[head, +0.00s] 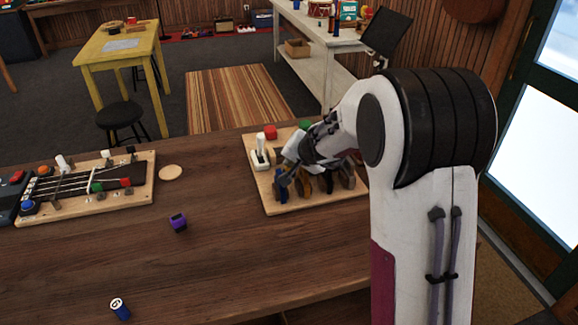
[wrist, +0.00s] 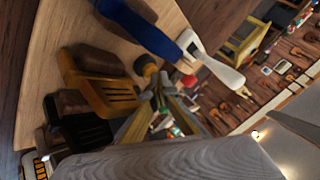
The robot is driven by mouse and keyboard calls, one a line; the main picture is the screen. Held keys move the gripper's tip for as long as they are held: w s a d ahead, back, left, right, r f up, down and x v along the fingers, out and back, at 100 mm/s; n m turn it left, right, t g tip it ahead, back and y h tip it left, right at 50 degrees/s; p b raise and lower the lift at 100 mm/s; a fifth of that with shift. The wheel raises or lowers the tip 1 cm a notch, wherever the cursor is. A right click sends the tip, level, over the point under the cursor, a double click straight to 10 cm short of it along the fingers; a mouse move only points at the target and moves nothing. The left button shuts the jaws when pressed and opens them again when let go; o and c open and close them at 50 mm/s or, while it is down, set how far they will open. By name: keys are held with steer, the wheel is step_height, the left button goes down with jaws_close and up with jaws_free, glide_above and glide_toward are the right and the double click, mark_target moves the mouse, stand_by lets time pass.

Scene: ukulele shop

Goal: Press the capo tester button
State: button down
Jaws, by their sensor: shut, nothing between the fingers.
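A wooden board (head: 293,207) on the right of the bench carries several capos. A blue capo (head: 282,186) stands near its left edge, and a white upright lever-like piece (head: 260,152) is behind it. I cannot tell which part is the tester button. My gripper (head: 285,180) is shut and empty, low over the board beside the capos. In the wrist view, an orange capo (wrist: 100,82), a blue capo (wrist: 140,28) and a white handle (wrist: 218,67) lie close around the fingers.
A second board with strings (head: 85,205) and small coloured knobs lies at the left. The bench's middle front is mostly clear.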

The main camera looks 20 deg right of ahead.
steer(key=shift+s+f, duration=0.2)
steer(key=shift+f, duration=0.05)
steer(key=shift+r, duration=0.45)
steer(key=shift+w+r, duration=0.1)
steer(key=shift+r, duration=0.15)
steer(key=shift+r, duration=2.85)
